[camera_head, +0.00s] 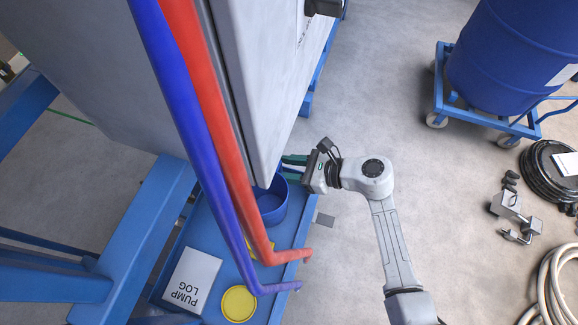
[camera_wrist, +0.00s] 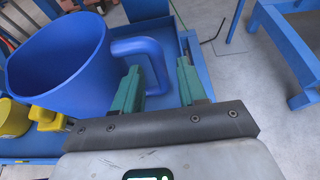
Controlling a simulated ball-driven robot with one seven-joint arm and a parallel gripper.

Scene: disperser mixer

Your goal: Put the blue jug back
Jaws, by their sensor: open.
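The blue jug (camera_head: 272,207) stands upright on the blue shelf (camera_head: 205,240), partly hidden by the grey housing and the pipes. In the wrist view the jug (camera_wrist: 60,65) fills the left side, with its open top and its handle (camera_wrist: 150,48) towards my gripper. My gripper (camera_wrist: 160,88) is open, its green fingers either side of the handle's outer part. I cannot tell whether a finger touches it. In the head view my gripper (camera_head: 290,168) is at the shelf's right edge, beside the jug, its fingertips partly hidden by the housing.
Blue and red pipes (camera_head: 222,140) hang over the shelf beside the large grey housing (camera_head: 255,70). A pump log (camera_head: 192,280) and a round yellow container (camera_head: 238,303) are on the shelf. A blue drum (camera_head: 510,60) stands on a wheeled dolly at the upper right.

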